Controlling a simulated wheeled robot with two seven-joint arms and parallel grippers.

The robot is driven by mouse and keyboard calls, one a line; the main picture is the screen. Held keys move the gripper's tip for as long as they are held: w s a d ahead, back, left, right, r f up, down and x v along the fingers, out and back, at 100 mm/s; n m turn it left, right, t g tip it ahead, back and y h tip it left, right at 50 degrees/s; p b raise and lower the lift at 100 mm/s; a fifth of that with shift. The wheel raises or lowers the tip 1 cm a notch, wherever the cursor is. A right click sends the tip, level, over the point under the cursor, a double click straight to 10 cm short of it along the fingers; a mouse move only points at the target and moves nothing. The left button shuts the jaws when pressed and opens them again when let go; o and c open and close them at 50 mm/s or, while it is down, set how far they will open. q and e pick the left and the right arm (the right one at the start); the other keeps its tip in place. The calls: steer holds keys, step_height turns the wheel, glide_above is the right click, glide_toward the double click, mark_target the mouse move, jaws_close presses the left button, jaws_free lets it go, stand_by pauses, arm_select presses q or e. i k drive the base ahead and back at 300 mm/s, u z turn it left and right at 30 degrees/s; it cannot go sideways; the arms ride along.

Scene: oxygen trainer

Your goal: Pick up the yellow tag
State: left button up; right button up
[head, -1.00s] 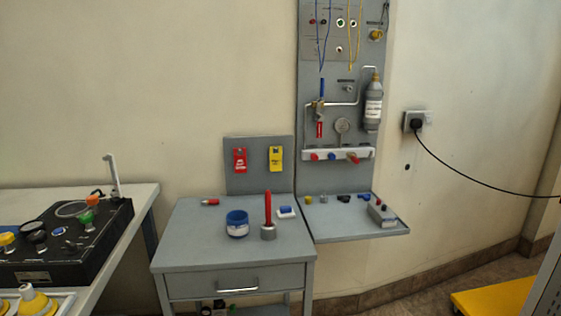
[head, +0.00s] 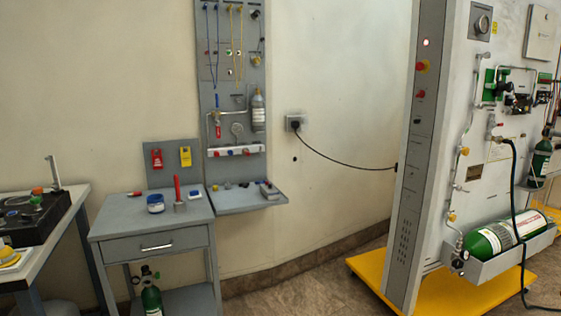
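The yellow tag (head: 185,156) hangs upright on a small grey back panel (head: 159,178) behind the grey drawer table (head: 118,223). A red tag (head: 157,158) hangs just to its left on the same panel. Another small yellow tag or label (head: 494,28) shows on the tall cabinet at the right. Neither of my grippers shows in the head view.
The table top holds a blue-rimmed cup (head: 155,204), a red rod on a grey base (head: 179,195) and small items. A wall panel with a shelf (head: 240,201) adjoins it. A black cable (head: 345,160) runs to the cabinet (head: 410,160) on a yellow base (head: 390,297). Floor between is clear.

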mark_target(186, 157)
steer(key=z, duration=0.3)
steer(key=i, duration=1)
steer(key=u, duration=1.1)
steer(key=i, duration=1)
steer(key=u, duration=1.1)
